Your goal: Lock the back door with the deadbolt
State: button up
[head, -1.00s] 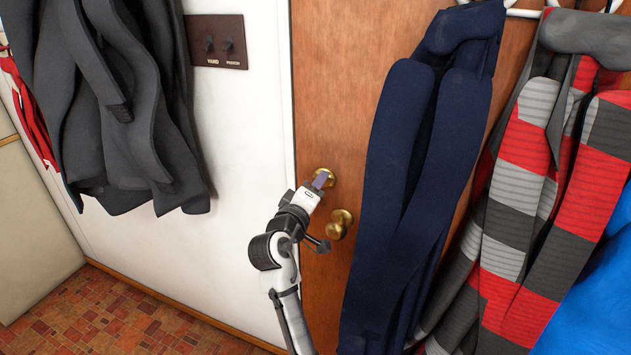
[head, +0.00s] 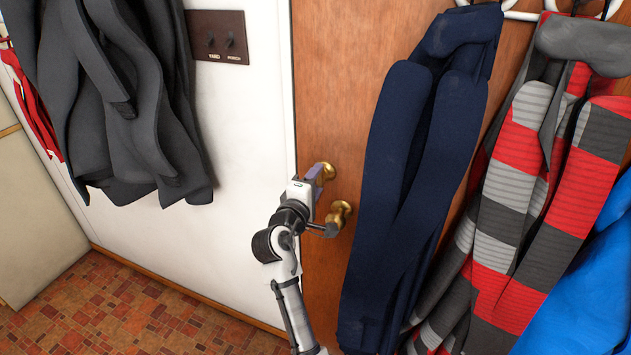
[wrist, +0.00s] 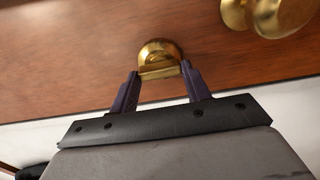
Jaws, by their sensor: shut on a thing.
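The brown wooden back door (head: 335,90) is at the centre of the head view. Its brass deadbolt (head: 329,169) sits above a brass knob (head: 341,209); my gripper partly hides the deadbolt there. In the wrist view the round deadbolt plate (wrist: 160,50) shows with its flat thumb turn (wrist: 159,72) lying crosswise. My gripper (wrist: 160,74) has its two dark fingers at the ends of the thumb turn, shut on it. In the head view my gripper (head: 318,175) is against the deadbolt.
A navy coat (head: 420,130) hangs on the door just right of the knob, with a striped red and grey garment (head: 525,190) beyond it. A grey coat (head: 120,110) hangs at left. A switch plate (head: 217,37) is on the white wall. The tiled floor (head: 140,315) at lower left is clear.

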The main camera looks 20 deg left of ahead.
jog(key=o, duration=1)
jog(key=s+b, duration=0.4)
jog(key=s, duration=0.9)
jog(key=shift+s+a, duration=0.2)
jog(key=shift+s, duration=0.2)
